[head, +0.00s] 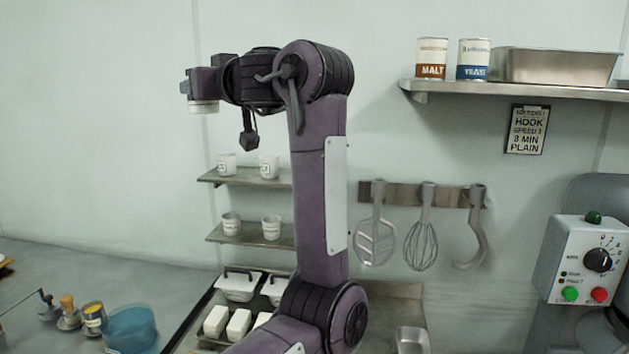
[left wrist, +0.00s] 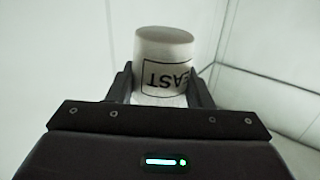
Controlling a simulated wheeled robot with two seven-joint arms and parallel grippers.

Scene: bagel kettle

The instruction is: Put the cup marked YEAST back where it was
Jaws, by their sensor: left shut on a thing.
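The cup marked YEAST (left wrist: 164,62) is white with a black boxed label, and shows upside down in the left wrist view. My left gripper (left wrist: 160,88) is shut on it, one finger on each side. In the head view my left arm rises through the middle and bends to the upper left, above and left of two small shelves. A white piece shows under its end there, but I cannot tell whether it is the cup. The upper shelf (head: 242,180) and lower shelf (head: 222,237) each bear two small white cups, their labels too small to read. My right gripper is not in view.
MALT (head: 431,60) and YEAST (head: 474,60) tins stand on the right wall shelf (head: 520,87) beside a metal pan (head: 553,66). Mixer tools hang below. White lidded tubs (head: 238,286) and a blue bowl (head: 130,328) are low left. My arm hides the shelves' right ends.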

